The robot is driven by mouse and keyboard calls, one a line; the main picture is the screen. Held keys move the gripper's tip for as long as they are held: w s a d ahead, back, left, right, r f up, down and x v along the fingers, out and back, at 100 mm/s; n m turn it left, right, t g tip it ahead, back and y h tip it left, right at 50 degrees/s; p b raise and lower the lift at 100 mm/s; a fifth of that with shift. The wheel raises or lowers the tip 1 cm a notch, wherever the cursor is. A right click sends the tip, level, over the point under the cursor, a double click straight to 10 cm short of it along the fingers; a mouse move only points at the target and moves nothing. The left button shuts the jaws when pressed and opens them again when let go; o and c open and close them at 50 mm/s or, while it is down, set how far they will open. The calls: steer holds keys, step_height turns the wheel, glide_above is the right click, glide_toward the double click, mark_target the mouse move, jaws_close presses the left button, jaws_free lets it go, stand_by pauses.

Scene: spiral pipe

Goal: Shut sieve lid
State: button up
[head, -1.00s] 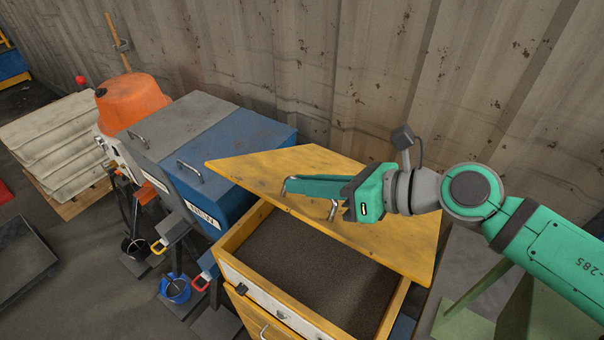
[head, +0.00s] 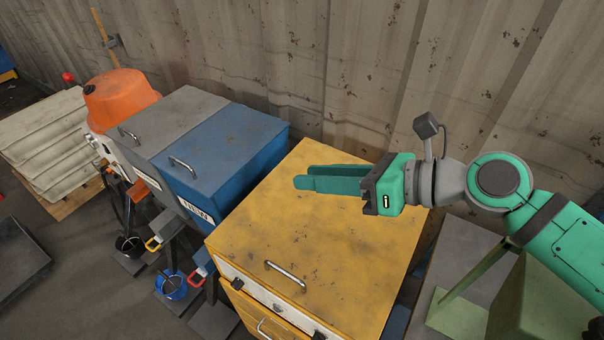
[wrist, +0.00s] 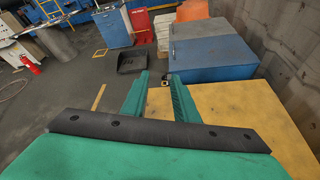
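The yellow sieve lid (head: 290,217) lies flat over the yellow box, closed down on it as far as I can see. Its metal handle (head: 285,273) is near the front edge. The dark contents of the box are hidden under it. My gripper (head: 303,177) is above the lid's back half, pointing left, away from the handle and holding nothing. In the wrist view its two green fingers (wrist: 158,82) stand apart with a gap between them, and the yellow lid (wrist: 235,115) shows below and to the right.
A blue box (head: 225,150) and a grey box (head: 165,125), both with lids down, stand to the left. An orange mixer (head: 120,97) is beyond them. A corrugated wall (head: 340,80) rises behind. Several buckets and tools are on the floor at left.

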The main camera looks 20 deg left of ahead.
steer(key=w+v, duration=0.1)
steer(key=v, duration=0.5)
steer(key=shift+s+d, duration=0.45)
steer(key=shift+s, duration=0.05)
steer(key=shift+r, duration=0.1)
steer(key=shift+s+a, duration=0.1)
